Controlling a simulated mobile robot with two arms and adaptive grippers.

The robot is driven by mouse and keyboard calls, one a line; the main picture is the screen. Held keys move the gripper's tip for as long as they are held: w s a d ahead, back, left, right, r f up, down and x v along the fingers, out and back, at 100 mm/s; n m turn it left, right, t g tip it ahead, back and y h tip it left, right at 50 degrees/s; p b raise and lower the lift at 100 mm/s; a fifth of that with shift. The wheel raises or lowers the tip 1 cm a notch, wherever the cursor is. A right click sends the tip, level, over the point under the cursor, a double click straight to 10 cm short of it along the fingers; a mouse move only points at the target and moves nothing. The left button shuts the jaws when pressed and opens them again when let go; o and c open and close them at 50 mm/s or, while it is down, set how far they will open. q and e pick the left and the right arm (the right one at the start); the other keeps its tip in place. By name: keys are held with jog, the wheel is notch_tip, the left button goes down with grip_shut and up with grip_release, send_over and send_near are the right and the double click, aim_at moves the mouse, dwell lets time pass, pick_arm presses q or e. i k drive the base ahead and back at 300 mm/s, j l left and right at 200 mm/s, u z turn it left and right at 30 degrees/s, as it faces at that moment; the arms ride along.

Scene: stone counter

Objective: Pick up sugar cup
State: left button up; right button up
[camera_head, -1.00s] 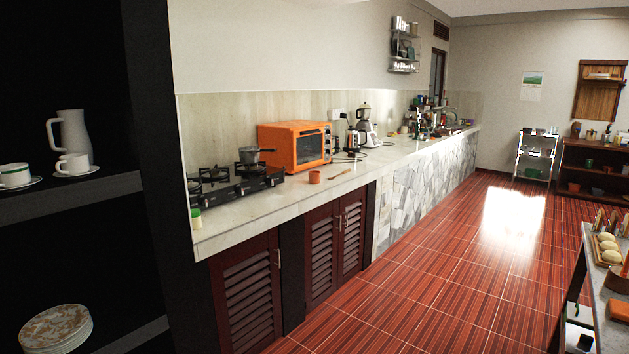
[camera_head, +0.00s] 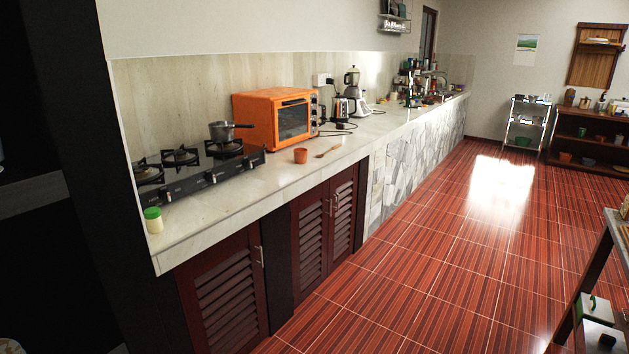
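A small orange cup (camera_head: 301,156) stands upright on the stone counter (camera_head: 222,196), in front of the orange oven and to the left of a wooden spoon. It is the only cup that I see on the near counter; its contents are too small to make out. A small pale jar with a green lid (camera_head: 153,220) stands at the counter's near left end. No label shows which of them holds sugar. Neither of my grippers is in view.
A black gas stove (camera_head: 195,172) with a grey pot (camera_head: 222,131) lies left of the orange oven (camera_head: 275,118). The wooden spoon (camera_head: 328,151) lies near the counter's front edge. The red tiled floor (camera_head: 420,250) is clear. A dark shelf unit (camera_head: 75,130) stands close at left.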

aim_at(300, 155)
jog(key=i+l+z, duration=0.15)
jog(key=i+z, duration=0.3)
jog(key=i, duration=0.3)
jog(key=i+j+z, duration=0.1)
jog(key=i+z, duration=0.35)
jog(key=i, duration=0.3)
jog(key=i+u, duration=0.4)
jog(key=i+l+u, duration=0.1)
jog(key=i+u, duration=0.25)
jog(key=i+l+u, duration=0.2)
jog(key=u, duration=0.2)
jog(key=i+l+u, duration=0.4)
jog(key=k+j, duration=0.1)
